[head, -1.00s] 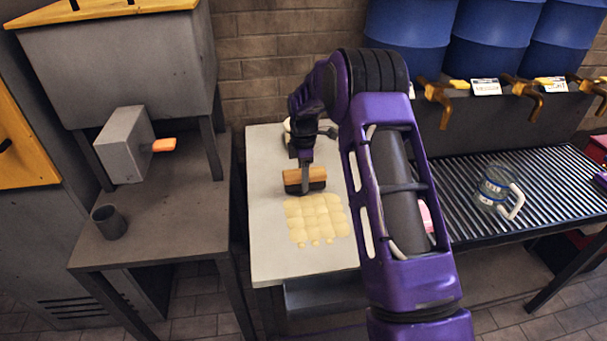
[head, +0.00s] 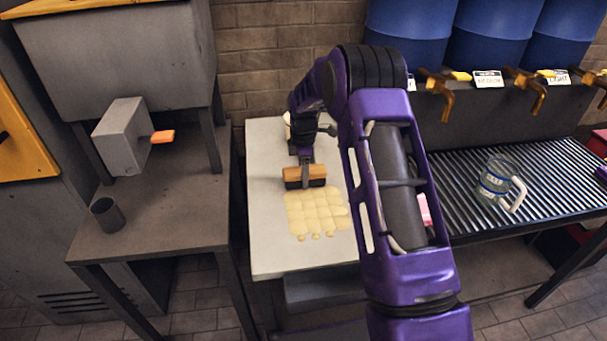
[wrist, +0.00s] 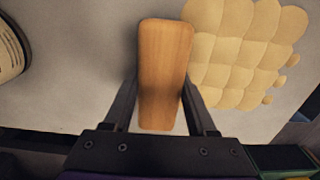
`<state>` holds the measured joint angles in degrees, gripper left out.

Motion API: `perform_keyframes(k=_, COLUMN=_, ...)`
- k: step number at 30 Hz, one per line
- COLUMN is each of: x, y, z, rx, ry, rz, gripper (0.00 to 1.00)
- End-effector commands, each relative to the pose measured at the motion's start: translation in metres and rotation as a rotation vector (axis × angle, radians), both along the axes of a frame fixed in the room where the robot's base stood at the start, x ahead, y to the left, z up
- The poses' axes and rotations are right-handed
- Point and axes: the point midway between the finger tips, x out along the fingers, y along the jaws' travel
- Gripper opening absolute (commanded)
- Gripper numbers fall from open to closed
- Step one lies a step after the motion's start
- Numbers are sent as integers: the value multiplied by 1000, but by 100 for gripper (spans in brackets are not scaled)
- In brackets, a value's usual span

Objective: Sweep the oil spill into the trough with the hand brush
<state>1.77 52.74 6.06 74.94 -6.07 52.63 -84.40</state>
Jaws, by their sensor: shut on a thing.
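The hand brush (head: 292,175) has a wooden block and dark bristles. My gripper (head: 306,164) is shut on it at the far edge of the oil spill. In the wrist view the brush's wooden back (wrist: 164,75) sits between the two fingers of my gripper (wrist: 163,100). The oil spill (head: 318,214) is a pale yellow, lumpy patch on the white table top (head: 275,255); it also shows right of the brush in the wrist view (wrist: 240,50). The trough (head: 325,290) is a grey tray below the table's front edge, partly hidden by my arm.
A glass jug (head: 494,182) stands on the ribbed rack at right, below blue drums (head: 410,30) with brass taps. A dark cup (head: 108,214) stands on the left bench. A labelled round container (wrist: 10,50) is at the wrist view's left edge. The table's front left is clear.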

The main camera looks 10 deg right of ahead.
Motion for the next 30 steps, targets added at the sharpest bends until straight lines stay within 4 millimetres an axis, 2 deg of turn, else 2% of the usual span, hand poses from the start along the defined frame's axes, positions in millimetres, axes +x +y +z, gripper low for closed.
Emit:
perform_keyframes(k=22, x=-1, y=0, z=-9, rx=0, ry=-1, rz=0, gripper=13)
perform_keyframes(k=30, x=-20, y=0, z=-8, rx=0, ry=1, rz=1, gripper=13)
